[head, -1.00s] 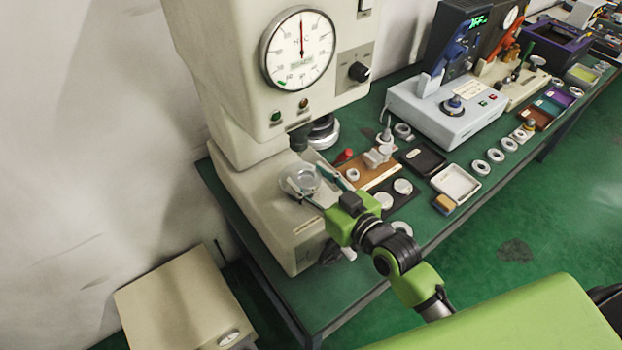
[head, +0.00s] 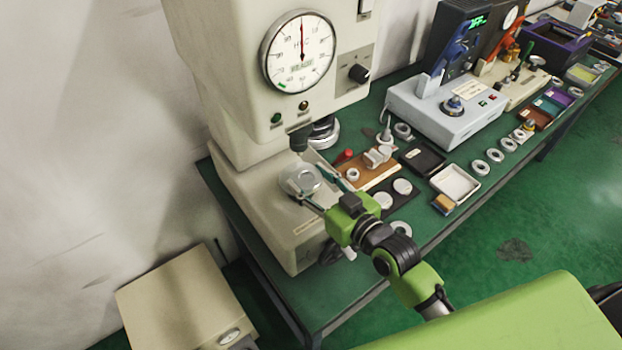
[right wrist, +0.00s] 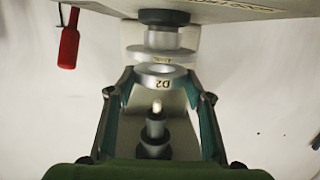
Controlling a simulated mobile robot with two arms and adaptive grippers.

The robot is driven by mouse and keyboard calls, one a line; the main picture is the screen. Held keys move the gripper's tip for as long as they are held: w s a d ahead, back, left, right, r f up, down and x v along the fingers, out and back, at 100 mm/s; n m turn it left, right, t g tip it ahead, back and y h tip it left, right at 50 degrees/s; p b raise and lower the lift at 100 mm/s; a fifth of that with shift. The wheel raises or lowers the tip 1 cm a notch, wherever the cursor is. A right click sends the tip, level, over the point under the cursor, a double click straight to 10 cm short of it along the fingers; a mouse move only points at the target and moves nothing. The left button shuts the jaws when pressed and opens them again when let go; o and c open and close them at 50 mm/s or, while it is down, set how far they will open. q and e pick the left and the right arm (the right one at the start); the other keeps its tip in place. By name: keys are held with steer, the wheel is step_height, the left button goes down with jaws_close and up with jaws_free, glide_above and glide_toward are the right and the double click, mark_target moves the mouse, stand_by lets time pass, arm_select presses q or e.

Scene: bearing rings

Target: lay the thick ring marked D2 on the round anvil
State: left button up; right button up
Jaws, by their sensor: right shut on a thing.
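The thick ring marked D2 (right wrist: 160,83) is between the two fingertips of my right gripper (right wrist: 161,75), which is shut on it. In the right wrist view, the round anvil (right wrist: 161,56), a pale disc on a post, shows just beyond the ring. The ring looks close to the anvil, but I cannot tell whether they touch. In the head view, my right gripper (head: 307,181) reaches in under the press head, and the ring (head: 300,180) is at its fingers. The anvil is hard to separate from the ring there. My left gripper is not in view.
The tester's indenter (head: 299,139) hangs above the ring, and its pale tip (right wrist: 157,106) shows in the right wrist view. A red-handled tool (right wrist: 68,47) is off to the side.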

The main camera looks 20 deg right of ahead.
steer(key=shift+r, duration=0.15)
steer(key=shift+f, duration=0.6)
steer(key=o, duration=1.5)
steer(key=shift+c, duration=0.2)
steer(key=shift+f, duration=0.1)
steer(key=shift+s, duration=0.1)
steer(key=v, duration=1.2)
